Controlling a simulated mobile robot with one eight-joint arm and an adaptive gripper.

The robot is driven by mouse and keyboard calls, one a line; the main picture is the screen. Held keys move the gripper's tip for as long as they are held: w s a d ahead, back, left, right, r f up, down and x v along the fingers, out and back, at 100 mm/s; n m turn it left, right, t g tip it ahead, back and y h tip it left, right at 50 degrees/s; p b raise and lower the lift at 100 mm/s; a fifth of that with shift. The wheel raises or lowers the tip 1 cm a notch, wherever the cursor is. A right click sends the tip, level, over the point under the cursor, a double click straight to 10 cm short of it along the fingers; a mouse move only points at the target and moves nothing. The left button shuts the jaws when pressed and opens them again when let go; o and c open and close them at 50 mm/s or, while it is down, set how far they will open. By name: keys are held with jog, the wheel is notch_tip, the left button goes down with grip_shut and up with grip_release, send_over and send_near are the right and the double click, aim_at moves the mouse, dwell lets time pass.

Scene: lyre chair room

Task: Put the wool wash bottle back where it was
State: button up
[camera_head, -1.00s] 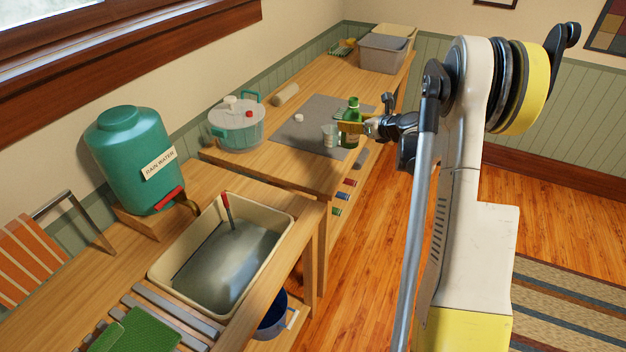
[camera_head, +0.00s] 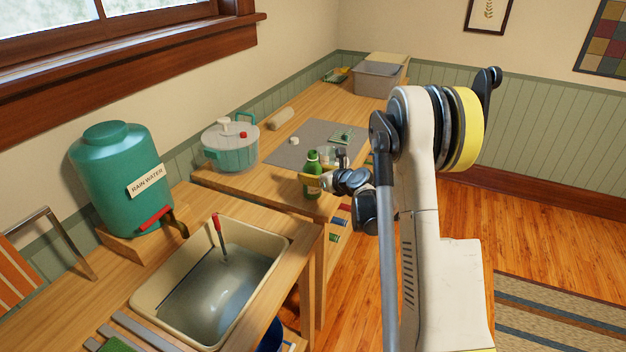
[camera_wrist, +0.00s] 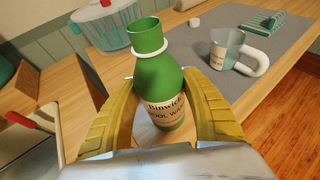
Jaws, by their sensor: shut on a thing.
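The wool wash bottle (camera_head: 312,180) is green with a white neck ring and a cream label. In the wrist view the bottle (camera_wrist: 158,85) is between the two yellow fingers of my gripper (camera_wrist: 160,115), which are shut on it around the label. In the head view my gripper (camera_head: 318,181) holds it upright at the near end of the wooden bench (camera_head: 277,171), in front of the grey mat (camera_head: 290,152). I cannot tell whether its base touches the bench top.
A measuring cup (camera_wrist: 226,50) with a white handle stands on the mat, beyond the bottle. A lidded clear pot (camera_head: 232,150) with teal handles is left of it. A basin of water (camera_head: 165,290) with a red-handled tool and a rain water tank (camera_head: 118,185) are nearer.

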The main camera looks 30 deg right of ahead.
jog(key=shift+f, duration=0.1)
jog(key=shift+f, duration=0.15)
jog(key=o, duration=1.3)
